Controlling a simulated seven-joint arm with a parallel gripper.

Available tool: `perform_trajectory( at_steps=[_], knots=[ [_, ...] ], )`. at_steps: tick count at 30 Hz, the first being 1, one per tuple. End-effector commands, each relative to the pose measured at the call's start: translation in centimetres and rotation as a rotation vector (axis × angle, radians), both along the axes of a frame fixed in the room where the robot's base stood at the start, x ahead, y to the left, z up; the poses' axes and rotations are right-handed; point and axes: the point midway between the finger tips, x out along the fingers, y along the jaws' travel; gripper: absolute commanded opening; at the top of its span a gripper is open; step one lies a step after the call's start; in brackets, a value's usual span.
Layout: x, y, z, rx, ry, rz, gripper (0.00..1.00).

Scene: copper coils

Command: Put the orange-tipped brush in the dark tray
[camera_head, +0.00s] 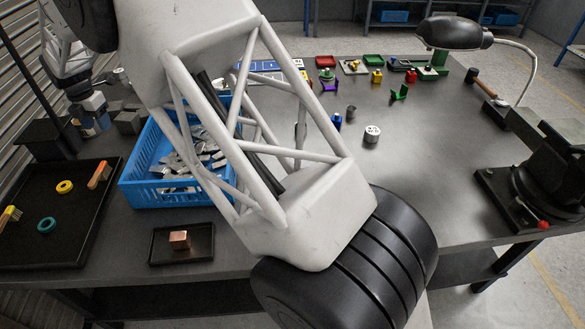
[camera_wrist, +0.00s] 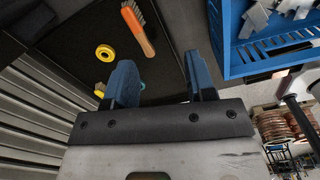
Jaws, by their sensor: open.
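The orange-handled brush (camera_head: 98,175) with grey bristles lies inside the large dark tray (camera_head: 92,222) at the left, near its right edge. In the wrist view the brush (camera_wrist: 137,28) lies above and slightly left of the space between my fingertips. My gripper (camera_wrist: 162,75) is open, with two blue fingers apart and nothing between them. It is apart from the brush. A smaller dark tray (camera_head: 160,258) stands to the right of the large one, with a copper block (camera_head: 180,239) in it.
The large tray also holds a yellow ring (camera_head: 65,187), a teal ring (camera_head: 46,225) and a yellow-ended brush (camera_head: 9,216). A blue crate (camera_head: 150,197) of metal pieces stands right of it. A bench vise (camera_head: 540,180) is at the right. My arm hides mid-table.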

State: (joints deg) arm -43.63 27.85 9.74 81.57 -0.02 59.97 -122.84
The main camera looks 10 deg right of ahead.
Motion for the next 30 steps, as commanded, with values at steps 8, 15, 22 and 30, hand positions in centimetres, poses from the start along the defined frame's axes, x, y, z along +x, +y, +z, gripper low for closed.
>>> perform_trajectory(
  at_steps=[8, 15, 22, 30],
  knots=[
    [0.5, -10.1, 5.4, 0.020, -0.015, -0.305, 0.50],
    [-0.5, -18.6, 9.4, 0.039, -0.026, -0.576, 0.50],
    [-2.4, -26.6, 12.5, 0.060, -0.034, -0.835, 0.50],
    [-5.9, -35.4, 15.4, 0.090, -0.045, -1.139, 0.50]
  ],
)
